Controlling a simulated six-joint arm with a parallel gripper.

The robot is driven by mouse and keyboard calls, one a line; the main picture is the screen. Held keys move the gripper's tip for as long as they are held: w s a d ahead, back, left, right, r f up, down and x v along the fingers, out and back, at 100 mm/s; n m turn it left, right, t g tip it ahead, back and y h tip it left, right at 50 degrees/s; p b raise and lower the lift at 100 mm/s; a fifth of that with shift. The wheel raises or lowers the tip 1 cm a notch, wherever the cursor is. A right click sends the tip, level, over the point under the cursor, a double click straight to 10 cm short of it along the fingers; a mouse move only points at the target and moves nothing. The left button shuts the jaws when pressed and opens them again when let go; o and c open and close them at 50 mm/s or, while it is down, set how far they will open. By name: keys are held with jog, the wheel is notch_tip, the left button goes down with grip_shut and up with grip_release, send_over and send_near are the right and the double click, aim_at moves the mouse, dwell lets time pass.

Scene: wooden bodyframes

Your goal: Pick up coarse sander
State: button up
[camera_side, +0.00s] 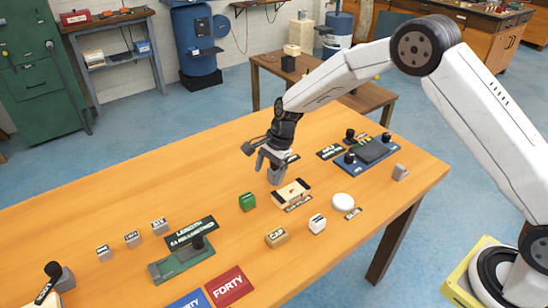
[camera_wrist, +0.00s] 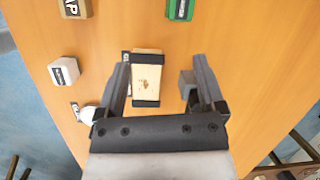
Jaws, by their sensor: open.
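A light wooden block with black ends, which looks like the coarse sander (camera_side: 291,191), lies on the table in the side view beside a dark label too small to read. In the wrist view the sander (camera_wrist: 147,78) shows between my fingers, nearer the left one. My gripper (camera_side: 263,159) is open and empty, above the table just behind and left of the sander in the side view. In the wrist view my gripper (camera_wrist: 161,65) has its fingers spread on both sides of the block. Contact with the sander cannot be told.
A grey block (camera_wrist: 188,83) sits by the right finger in the wrist view. A green block (camera_side: 247,201), tan block (camera_side: 277,237), white block (camera_side: 317,223) and white disc (camera_side: 343,201) stand nearby. A blue-based device (camera_side: 367,154) is to the right.

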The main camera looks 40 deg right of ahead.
aim_at(249, 195)
jog(key=shift+w+a+f+m+y, duration=0.5)
jog(key=shift+w+a+f+m, duration=0.7)
jog(key=shift+w+a+f, duration=0.15)
jog(key=shift+s+f, duration=0.1)
jog(key=shift+f, duration=0.05)
jog(key=shift+x, duration=1.2)
jog(key=shift+f, duration=0.1)
jog(key=shift+x, duration=2.5)
grip_shut()
